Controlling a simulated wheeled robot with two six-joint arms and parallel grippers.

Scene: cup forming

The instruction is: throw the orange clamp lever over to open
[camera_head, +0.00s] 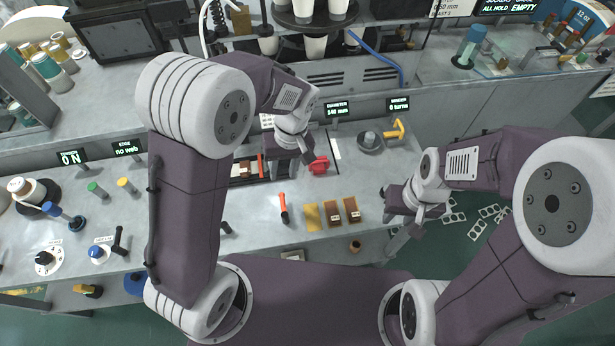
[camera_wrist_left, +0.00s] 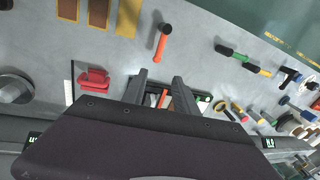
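An orange lever-like piece (camera_head: 261,166) stands at a slotted fixture (camera_head: 243,169) left of my left gripper in the head view. In the left wrist view an orange-red piece (camera_wrist_left: 163,98) shows between the fingers, apparently at that fixture; contact cannot be told. Another orange handle with a dark end (camera_head: 284,203) is on the bench nearer me, also in the wrist view (camera_wrist_left: 162,48); I cannot tell which is the clamp lever. My left gripper (camera_wrist_left: 160,76) is open, pointing down at the bench. My right gripper (camera_head: 396,206) is at the bench's right edge; its fingers are unclear.
A red part (camera_head: 319,165) sits just right of my left gripper. Brown and yellow plates (camera_head: 333,213) lie toward the front. A round grey part (camera_head: 370,141) and a yellow handle (camera_head: 395,130) stand further right. Knobs and a black lever (camera_head: 119,241) are at left.

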